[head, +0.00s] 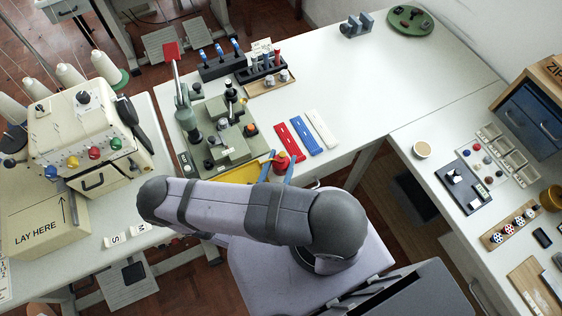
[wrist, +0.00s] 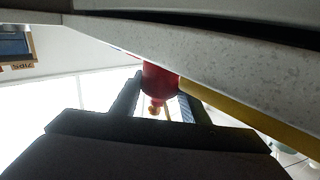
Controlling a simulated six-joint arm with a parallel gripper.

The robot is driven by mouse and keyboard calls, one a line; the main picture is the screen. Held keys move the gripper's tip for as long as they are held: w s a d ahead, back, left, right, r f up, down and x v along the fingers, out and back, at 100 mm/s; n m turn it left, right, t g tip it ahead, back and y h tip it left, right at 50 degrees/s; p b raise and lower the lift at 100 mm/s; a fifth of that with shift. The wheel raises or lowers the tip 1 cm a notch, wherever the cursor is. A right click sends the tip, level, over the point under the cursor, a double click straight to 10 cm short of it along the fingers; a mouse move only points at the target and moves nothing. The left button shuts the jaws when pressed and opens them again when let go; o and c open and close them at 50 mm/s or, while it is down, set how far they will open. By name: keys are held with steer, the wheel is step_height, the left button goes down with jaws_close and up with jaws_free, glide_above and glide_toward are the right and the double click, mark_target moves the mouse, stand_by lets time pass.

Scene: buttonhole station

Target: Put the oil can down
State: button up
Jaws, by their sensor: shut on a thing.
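The oil can (head: 282,160) is small and red, near the front edge of the white table, just right of a yellow tray (head: 243,174). In the wrist view the red can (wrist: 160,80) sits between my gripper's two fingers (wrist: 159,100), with a small brass-coloured tip showing. My gripper (head: 279,168) is shut on the can. My arm hides part of the yellow tray and the table edge in the head view. I cannot tell whether the can touches a surface.
A green-grey buttonhole machine (head: 220,135) with a red-topped lever stands left of the can. Red, blue and white strips (head: 303,137) lie to its right. Screwdriver-like tools stand in a dark rack (head: 222,64) behind. The table's back right is mostly clear.

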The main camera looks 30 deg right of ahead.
mark_target(278, 172)
steer(key=shift+f, duration=0.1)
steer(key=shift+f, duration=0.1)
steer(key=o, duration=1.3)
steer(key=shift+v, duration=1.05)
steer(key=v, duration=0.1)
steer(key=b+v, duration=0.1)
steer(key=v, duration=0.1)
steer(key=shift+s+a+f, duration=0.1)
steer(key=shift+f, duration=0.25)
steer(key=shift+b+v, duration=0.35)
steer(key=shift+v, duration=0.6)
steer(key=shift+c, duration=0.4)
